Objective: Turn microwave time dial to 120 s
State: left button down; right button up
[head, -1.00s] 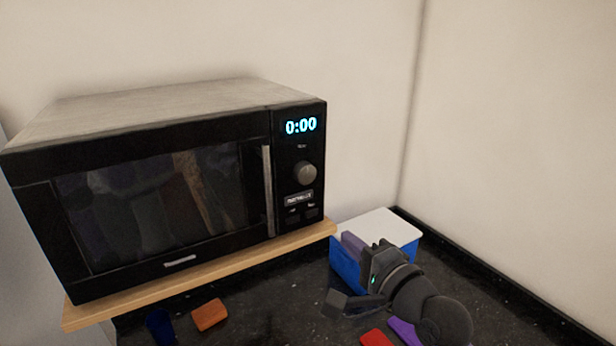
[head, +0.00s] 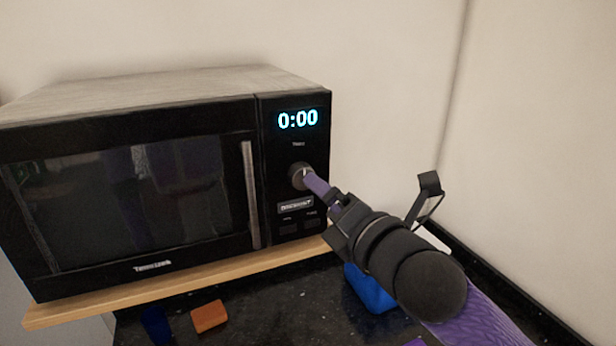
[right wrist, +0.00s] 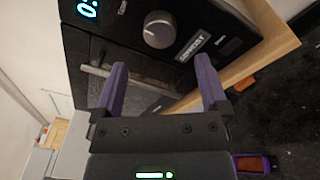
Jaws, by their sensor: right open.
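The black microwave (head: 130,190) stands on a wooden board, its display (head: 298,119) reading 0:00. The round grey time dial (head: 299,175) is on its right panel, partly covered by a purple finger in the head view. The dial shows whole in the right wrist view (right wrist: 159,29). My right gripper (right wrist: 160,75) is open and empty. Its two purple fingers point toward the panel, with the dial ahead of and between their tips; contact is not visible. My left gripper is not in view.
The wooden board (head: 180,281) juts out under the microwave. A blue box (head: 368,291) is below my right arm, partly hidden. An orange block (head: 209,316) and a dark blue item (head: 156,325) lie on the dark counter. The wall corner is at right.

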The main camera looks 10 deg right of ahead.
aim_at(302, 177)
jog(key=p+x, duration=0.1)
jog(key=x, duration=0.4)
jog(key=shift+w+a, duration=0.15)
jog(key=shift+w, duration=0.15)
grip_shut()
jog(key=shift+m, duration=0.4)
jog(key=m+h+p, duration=0.1)
jog(key=m+p, duration=0.1)
jog(key=m, duration=0.6)
jog(key=m+t+h+p, duration=0.1)
jog(key=m+p, duration=0.2)
jog(key=m, duration=0.5)
jog(key=m+h+p, duration=0.1)
jog(key=m+p, duration=0.1)
jog(key=m, duration=0.7)
jog(key=shift+a+t+p, duration=0.15)
jog(key=shift+t+p, duration=0.2)
jog(key=shift+t, duration=0.05)
jog(key=shift+f, duration=0.1)
